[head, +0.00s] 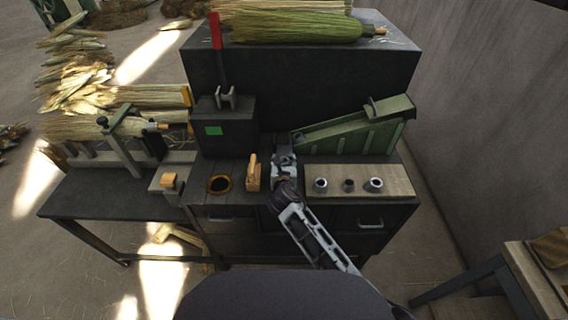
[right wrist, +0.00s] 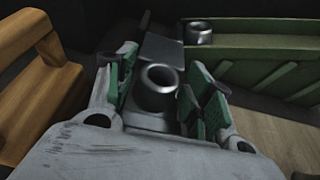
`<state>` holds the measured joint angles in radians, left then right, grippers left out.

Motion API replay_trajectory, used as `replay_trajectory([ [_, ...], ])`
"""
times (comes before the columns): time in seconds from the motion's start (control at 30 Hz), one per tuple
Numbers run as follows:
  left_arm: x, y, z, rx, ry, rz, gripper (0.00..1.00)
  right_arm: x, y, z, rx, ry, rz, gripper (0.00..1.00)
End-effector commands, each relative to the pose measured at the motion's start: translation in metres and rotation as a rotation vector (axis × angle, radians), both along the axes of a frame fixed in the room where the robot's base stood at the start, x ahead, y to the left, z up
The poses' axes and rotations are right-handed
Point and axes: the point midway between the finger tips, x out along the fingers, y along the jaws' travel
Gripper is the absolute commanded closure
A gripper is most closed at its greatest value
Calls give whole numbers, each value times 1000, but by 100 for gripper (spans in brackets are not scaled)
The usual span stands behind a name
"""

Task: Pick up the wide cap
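My right gripper (head: 284,162) points down over the bench, between a wooden-handled block and the pale board. In the right wrist view a grey metal cap with a round dark opening (right wrist: 158,88) sits between the green-padded fingers of the gripper (right wrist: 160,82). The pads are close on both sides; I cannot tell whether they touch it. On the board stand three caps: a left one (head: 320,184), a smaller middle one (head: 348,185) and a right one (head: 373,184). I cannot tell for sure which cap is the wide one. My left gripper is out of view.
A green sloped chute (head: 352,130) stands behind the pale board (head: 395,172); another cap (right wrist: 198,33) shows at its near end. The wooden-handled block (head: 252,174) is close left of the gripper, with an orange-rimmed ring (head: 219,185) beyond. A dark box (head: 226,135) with a red-tipped lever stands behind.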

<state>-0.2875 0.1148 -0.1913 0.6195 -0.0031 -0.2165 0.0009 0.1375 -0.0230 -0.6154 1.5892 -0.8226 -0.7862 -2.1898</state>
Motion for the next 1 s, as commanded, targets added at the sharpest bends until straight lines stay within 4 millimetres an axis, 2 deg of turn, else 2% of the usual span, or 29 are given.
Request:
replay_trajectory([
  [0.37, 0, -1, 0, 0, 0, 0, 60, 0, 0, 1, 0, 0, 0, 61],
  [0.57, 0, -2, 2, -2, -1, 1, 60, 0, 0, 11, 0, -1, 0, 61],
  [1.0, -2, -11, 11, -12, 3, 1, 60, 1, 0, 71, 0, -3, 0, 61],
])
